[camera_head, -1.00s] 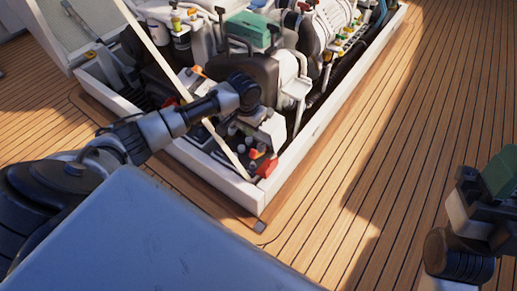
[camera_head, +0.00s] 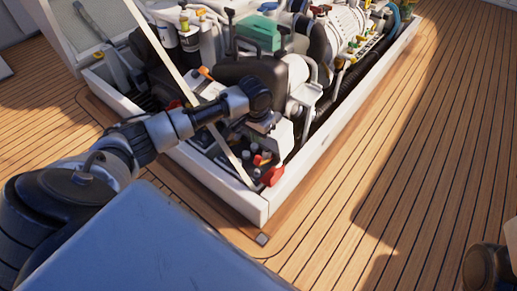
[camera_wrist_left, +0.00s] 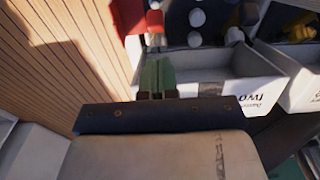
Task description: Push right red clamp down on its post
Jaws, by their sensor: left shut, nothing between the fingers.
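The right red clamp (camera_head: 271,177) is at the near corner of the engine hatch in the head view, beside the white rim. A red part (camera_wrist_left: 135,14) shows at the top of the left wrist view, likely this clamp. Its post cannot be made out clearly. My left gripper (camera_wrist_left: 158,74) has its green fingers together, with nothing between them. It is over a white box and short of the red part in that view. In the head view, my left wrist hides the fingers. Of my right arm only a dark link shows at the lower right edge.
The white hatch rim (camera_head: 218,188) surrounds the engine parts. A white labelled box (camera_wrist_left: 200,88) is under the fingers. Wooden deck (camera_head: 400,150) lies clear at right.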

